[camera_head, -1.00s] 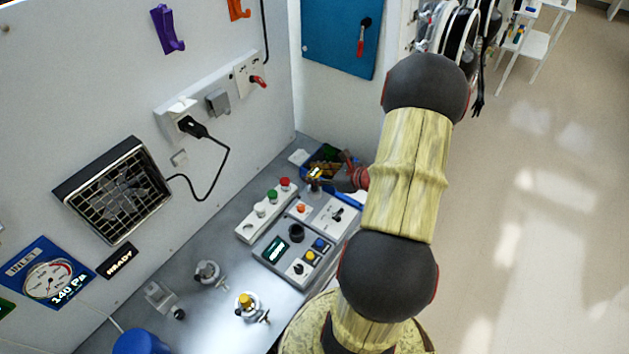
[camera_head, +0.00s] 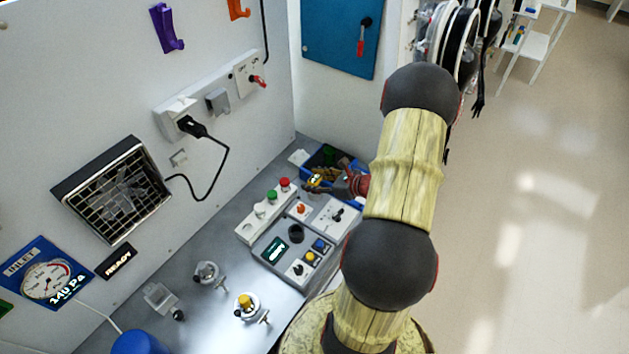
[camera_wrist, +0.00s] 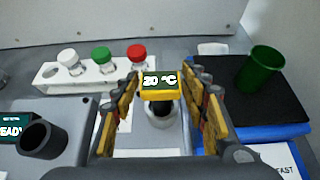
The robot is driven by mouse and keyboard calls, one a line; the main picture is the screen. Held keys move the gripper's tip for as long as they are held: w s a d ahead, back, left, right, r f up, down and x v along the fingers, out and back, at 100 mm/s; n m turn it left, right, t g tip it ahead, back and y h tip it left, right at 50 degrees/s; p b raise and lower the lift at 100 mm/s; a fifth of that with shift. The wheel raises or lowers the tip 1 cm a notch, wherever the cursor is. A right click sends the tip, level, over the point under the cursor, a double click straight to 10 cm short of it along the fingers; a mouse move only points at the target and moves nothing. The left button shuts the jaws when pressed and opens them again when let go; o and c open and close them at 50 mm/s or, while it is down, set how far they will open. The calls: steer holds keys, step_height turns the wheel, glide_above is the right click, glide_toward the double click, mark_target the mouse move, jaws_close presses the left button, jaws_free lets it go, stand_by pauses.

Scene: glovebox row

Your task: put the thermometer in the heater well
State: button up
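The thermometer (camera_wrist: 160,84) has a yellow head with a "20 °C" display. In the wrist view it stands above a grey round holder (camera_wrist: 160,115); its lower part is mostly hidden. In the head view its yellow head (camera_head: 315,181) is at the far end of the bench. My gripper (camera_wrist: 162,78) is open, with yellow-padded fingers on either side of the thermometer head and a narrow gap visible at each side. The heater is a grey unit with a black round well (camera_head: 296,232); the well (camera_wrist: 42,138) also shows at left in the wrist view and looks empty.
A white rack (camera_wrist: 90,72) with white-, green- and red-capped vials stands behind the heater. A blue tray (camera_head: 350,163) with a green cup (camera_wrist: 259,69) is to the right. Clamp-like fittings (camera_head: 249,307) stand on the near bench. The wall bounds the left side.

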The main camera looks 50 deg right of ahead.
steer(key=shift+o, duration=0.7)
steer(key=shift+s+d+r, duration=0.1)
steer(key=shift+s+r, duration=0.05)
steer(key=shift+r, duration=0.1)
steer(key=a+p+v, duration=0.1)
steer(key=v, duration=1.1)
steer(key=w+a+r+n+g+y, duration=0.25)
steer(key=a+r+n, duration=0.45)
steer(key=a, duration=0.4)
steer(key=w+a+r+n+g+y, duration=0.2)
steer(key=w+a+r+n+g, duration=0.2)
steer(key=a+n, duration=0.6)
steer(key=s+a+r+n+h, duration=0.5)
steer(key=s+a+r+n, duration=0.3)
steer(key=a+r+n, duration=0.5)
steer(key=a+n, duration=0.1)
steer(key=n, duration=0.4)
steer(key=shift+s+a+r, duration=0.15)
steer(key=shift+a, duration=0.1)
